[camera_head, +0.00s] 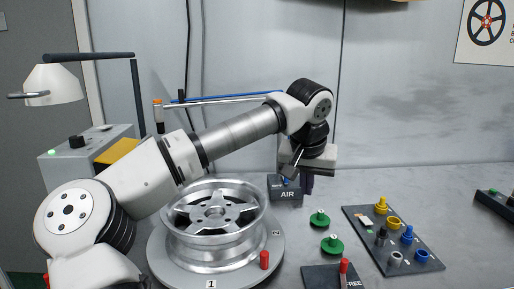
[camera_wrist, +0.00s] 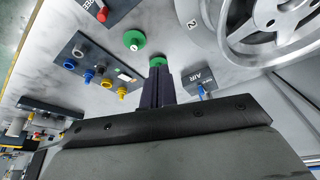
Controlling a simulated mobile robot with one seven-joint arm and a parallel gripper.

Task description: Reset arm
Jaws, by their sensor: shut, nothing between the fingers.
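My arm reaches from the lower left over the bench in the head view. My gripper (camera_wrist: 158,87) shows in the wrist view as two dark fingers held together, shut and empty. In the head view the gripper (camera_head: 309,185) hangs behind the AIR box, partly hidden by the wrist. A silver wheel rim (camera_head: 214,213) sits on a round grey turntable (camera_head: 274,252) to the left, apart from the gripper. It also shows in the wrist view (camera_wrist: 270,30) at the upper right.
The AIR box (camera_head: 286,194) stands close to the gripper. Two green knobs (camera_head: 319,218) (camera_head: 332,245) are on the bench. A dark panel with coloured parts (camera_head: 424,262) lies at the right. A red-handled FREE switch (camera_head: 343,266) is in front.

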